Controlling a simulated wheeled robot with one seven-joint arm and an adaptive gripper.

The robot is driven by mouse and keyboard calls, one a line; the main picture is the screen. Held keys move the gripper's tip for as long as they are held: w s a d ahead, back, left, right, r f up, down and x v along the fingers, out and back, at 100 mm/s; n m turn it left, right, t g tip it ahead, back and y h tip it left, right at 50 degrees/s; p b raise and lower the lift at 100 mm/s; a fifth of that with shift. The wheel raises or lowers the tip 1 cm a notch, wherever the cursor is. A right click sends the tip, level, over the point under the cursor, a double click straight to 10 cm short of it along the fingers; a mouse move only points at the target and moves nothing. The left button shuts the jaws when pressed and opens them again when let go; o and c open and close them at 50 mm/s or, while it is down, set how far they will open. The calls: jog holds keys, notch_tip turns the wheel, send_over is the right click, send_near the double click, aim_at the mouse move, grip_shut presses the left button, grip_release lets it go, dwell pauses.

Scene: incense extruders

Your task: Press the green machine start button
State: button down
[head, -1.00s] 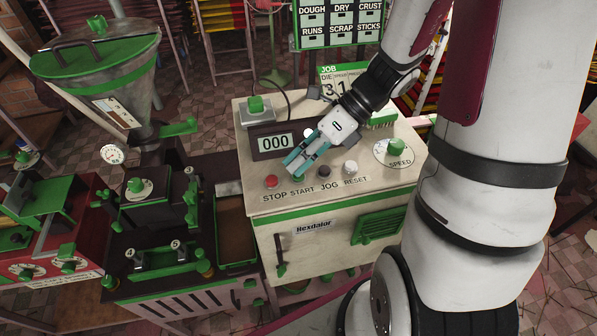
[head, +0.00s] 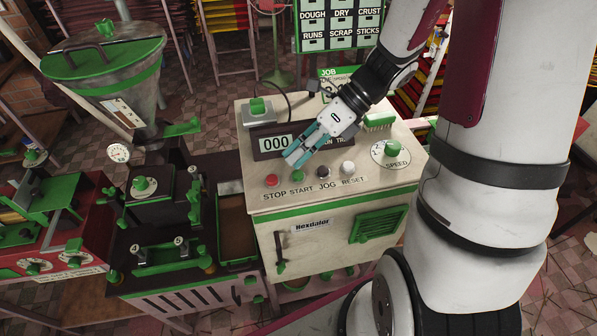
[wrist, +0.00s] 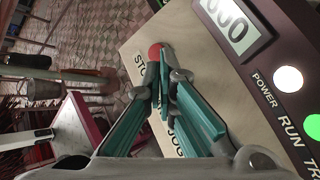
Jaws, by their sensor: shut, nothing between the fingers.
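The green start button (head: 297,177) sits on the sloped cream control panel (head: 230,187), above the printed word START, between the red stop button (head: 272,181) and the black jog button (head: 323,173). My gripper (head: 290,162) is shut and empty, its teal fingers pointing down-left. In the head view its tips appear just above the start button, apart from it. In the wrist view the closed fingertips (wrist: 164,84) show just below the red stop button (wrist: 155,52); the start button is hidden behind the fingers there.
A white reset button (head: 347,167) and a speed dial (head: 391,152) lie to the right. A display box (head: 262,145) reading 000 stands behind the buttons, close to my fingers. Dark machinery with green parts stands left.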

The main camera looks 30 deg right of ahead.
aim_at(297, 172)
notch_tip(297, 172, up, 3)
jog(key=shift+s+f+p, duration=0.1)
jog(key=shift+s+p, duration=0.05)
jog(key=shift+p, duration=0.6)
jog(key=shift+r+p, duration=0.5)
jog(key=shift+r, duration=0.5)
jog(key=s+r+n+t+h+b, duration=0.1)
jog(key=s+r+n+h, duration=0.3)
jog(key=n, duration=1)
jog(key=s+r+n+t+h+b, duration=0.1)
jog(key=s+r+n+t+h, duration=0.2)
jog(key=n, duration=1.1)
jog(key=s+r+h, duration=0.2)
jog(key=s+r, duration=0.2)
jog(key=r, duration=0.2)
jog(key=shift+s+a+r+b, duration=0.15)
jog(key=shift+s+r+b, duration=0.15)
jog(key=shift+r+b, duration=0.1)
